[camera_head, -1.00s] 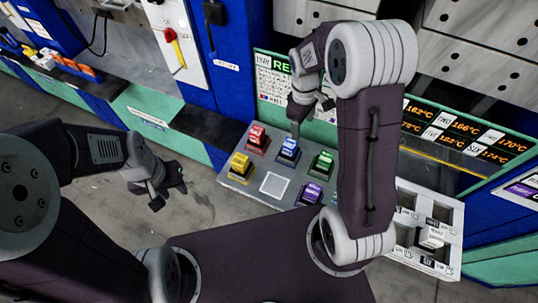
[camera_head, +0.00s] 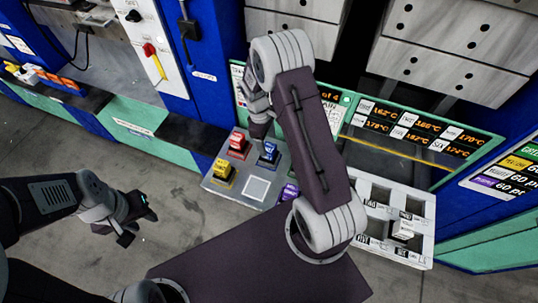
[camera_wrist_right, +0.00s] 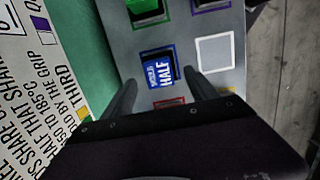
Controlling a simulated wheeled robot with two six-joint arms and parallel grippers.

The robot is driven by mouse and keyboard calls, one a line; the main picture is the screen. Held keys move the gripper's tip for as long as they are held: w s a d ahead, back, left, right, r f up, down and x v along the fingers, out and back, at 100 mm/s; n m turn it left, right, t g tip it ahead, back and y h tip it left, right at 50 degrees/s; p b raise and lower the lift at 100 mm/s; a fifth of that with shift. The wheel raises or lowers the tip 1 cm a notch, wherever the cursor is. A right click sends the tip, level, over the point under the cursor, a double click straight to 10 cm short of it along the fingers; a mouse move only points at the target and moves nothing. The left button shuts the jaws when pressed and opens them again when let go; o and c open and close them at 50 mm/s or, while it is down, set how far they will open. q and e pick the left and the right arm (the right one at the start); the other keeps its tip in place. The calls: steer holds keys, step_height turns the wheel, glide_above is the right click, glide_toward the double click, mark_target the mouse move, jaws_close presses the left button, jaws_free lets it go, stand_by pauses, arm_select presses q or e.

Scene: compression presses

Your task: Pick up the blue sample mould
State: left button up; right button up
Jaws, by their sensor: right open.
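The blue sample mould (camera_head: 268,153) stands in its blue-outlined place on the grey tray (camera_head: 228,188), with its label facing up. In the right wrist view, the blue mould (camera_wrist_right: 158,75) lies ahead of and between the lines of the two fingers. My right gripper (camera_head: 260,127) is above the tray's back edge, just behind and left of the blue mould. Its fingers in the wrist view (camera_wrist_right: 162,92) are spread apart with nothing held. My left gripper (camera_head: 132,213) hangs over the floor at left, away from the tray; its jaw opening is unclear.
A red mould (camera_head: 238,145) and a yellow mould (camera_head: 222,172) stand close by on the tray. A green mould (camera_wrist_right: 145,8) and a purple mould (camera_head: 289,192) are partly visible. A white compartment rack (camera_head: 412,250) stands right. A blank square (camera_head: 256,188) is empty.

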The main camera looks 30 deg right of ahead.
mark_target(269, 147)
steer(key=f, duration=0.1)
steer(key=f+p, duration=0.1)
steer(key=f, duration=0.3)
steer(key=shift+s+d+f, duration=0.1)
steer(key=shift+s+d, duration=0.1)
steer(key=shift+d, duration=0.15)
jaws_close()
